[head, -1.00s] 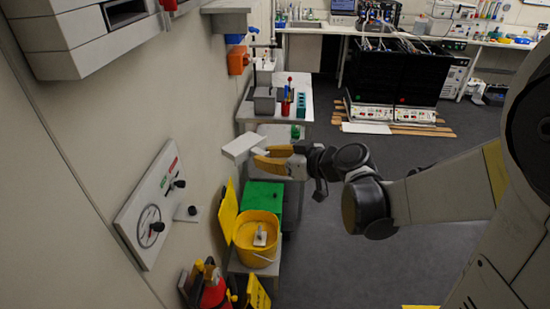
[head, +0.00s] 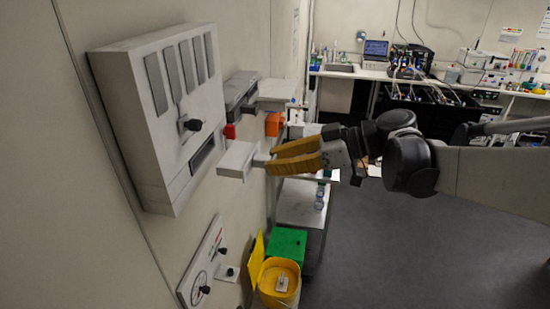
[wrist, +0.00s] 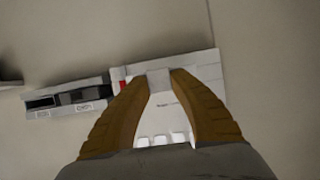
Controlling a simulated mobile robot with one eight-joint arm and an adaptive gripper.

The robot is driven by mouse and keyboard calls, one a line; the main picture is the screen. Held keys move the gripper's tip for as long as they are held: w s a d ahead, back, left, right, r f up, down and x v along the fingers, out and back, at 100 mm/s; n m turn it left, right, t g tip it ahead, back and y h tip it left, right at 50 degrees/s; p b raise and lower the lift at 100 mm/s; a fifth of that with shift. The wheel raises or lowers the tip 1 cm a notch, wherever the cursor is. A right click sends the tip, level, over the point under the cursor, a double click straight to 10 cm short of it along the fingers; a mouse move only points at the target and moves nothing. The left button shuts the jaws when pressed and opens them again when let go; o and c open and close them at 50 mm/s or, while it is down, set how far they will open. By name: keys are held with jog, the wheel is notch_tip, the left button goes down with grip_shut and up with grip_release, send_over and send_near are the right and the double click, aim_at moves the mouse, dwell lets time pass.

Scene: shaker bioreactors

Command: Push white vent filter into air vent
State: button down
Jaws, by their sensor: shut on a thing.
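The white vent filter (head: 236,159) is a pale block with a small grip tab, held out in front of the wall. My gripper (head: 270,164), with yellow-brown fingers, is shut on its tab. In the wrist view the fingers (wrist: 158,82) close on the grey tab, with the pale filter body (wrist: 205,72) behind it. A large white wall unit (head: 135,110) has a dark rectangular slot (head: 203,154) low on its front, which may be the air vent. The filter is to the right of this slot, with a gap between them. The filter's wall-facing side is hidden.
A knob (head: 192,125) sticks out above the slot. A grey wall box (head: 240,90) and a shelf are behind the filter. Below are a dial panel (head: 205,262), a yellow bucket (head: 279,282) and a green box (head: 287,243). The floor to the right is open.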

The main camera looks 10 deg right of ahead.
aim_at(227, 154)
jog(key=shift+a+r, duration=0.25)
jog(key=shift+r, duration=0.05)
jog(key=shift+w+a, duration=0.3)
jog(key=shift+a, duration=0.6)
jog(key=shift+w+a, duration=0.3)
jog(key=shift+a, duration=0.65)
jog(key=shift+w+a+b, duration=0.2)
jog(key=shift+w+a, duration=0.2)
jog(key=shift+a, duration=0.65)
jog(key=shift+w+a+b, duration=0.2)
jog(key=shift+w+a, duration=0.2)
jog(key=shift+a, duration=0.6)
jog(key=shift+w+a+b, duration=0.2)
jog(key=shift+w+a, duration=0.2)
jog(key=shift+a, duration=0.65)
dwell(2.7)
